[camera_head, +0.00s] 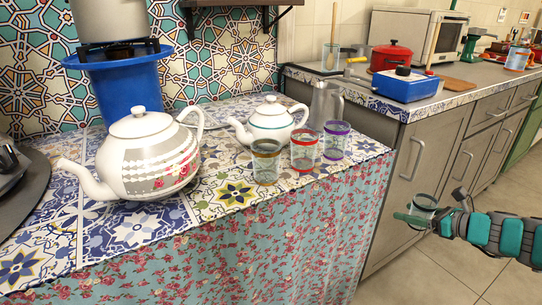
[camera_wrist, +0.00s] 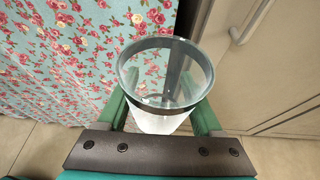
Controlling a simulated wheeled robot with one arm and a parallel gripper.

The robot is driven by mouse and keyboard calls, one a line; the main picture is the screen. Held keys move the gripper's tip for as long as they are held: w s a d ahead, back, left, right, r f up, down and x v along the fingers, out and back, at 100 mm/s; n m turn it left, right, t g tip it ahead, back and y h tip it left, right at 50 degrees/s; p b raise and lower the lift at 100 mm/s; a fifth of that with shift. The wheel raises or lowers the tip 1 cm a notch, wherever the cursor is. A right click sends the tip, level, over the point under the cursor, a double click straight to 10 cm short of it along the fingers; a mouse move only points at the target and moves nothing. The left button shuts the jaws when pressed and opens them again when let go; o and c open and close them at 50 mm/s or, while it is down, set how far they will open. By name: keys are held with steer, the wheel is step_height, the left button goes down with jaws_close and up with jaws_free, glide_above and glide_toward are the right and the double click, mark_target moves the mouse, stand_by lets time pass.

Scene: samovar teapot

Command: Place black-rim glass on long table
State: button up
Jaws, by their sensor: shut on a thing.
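My gripper (camera_head: 420,212) is shut on the black-rim glass (camera_head: 425,201), at the right of the head view. In the wrist view the glass (camera_wrist: 165,75) is clear with a dark rim, its open mouth facing the camera, between the green fingers. It is held in the air above the floor, before the grey cabinets. The tile-topped table (camera_head: 215,227) with a floral cloth front stands to the left. A tile-edged counter (camera_head: 455,92) runs along the back right. I cannot tell which of these is the long table.
Glasses with brown (camera_head: 265,165), red (camera_head: 305,152) and purple (camera_head: 336,142) rims stand near the tiled table's right front. Behind them are a small teapot (camera_head: 268,122) and a clear pitcher (camera_head: 325,105). A large teapot (camera_head: 150,160) stands left. Bare tiles (camera_head: 228,193) show between it and the glasses.

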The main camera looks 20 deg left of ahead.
step_height(320, 180, up, 11)
steer(key=a, duration=0.2)
step_height(320, 180, up, 10)
steer(key=p, duration=0.1)
glide_above(353, 142)
steer(key=shift+s+d+t, duration=0.15)
steer(key=shift+s+t, duration=0.05)
steer(key=shift+t, duration=0.1)
steer(key=shift+w+a+f, duration=0.1)
steer(key=shift+a+f, duration=0.05)
steer(key=shift+f, duration=0.75)
steer(key=shift+w+a+f, duration=0.1)
steer(key=shift+f, duration=0.8)
steer(key=shift+f, duration=0.15)
steer(key=o, duration=1.4)
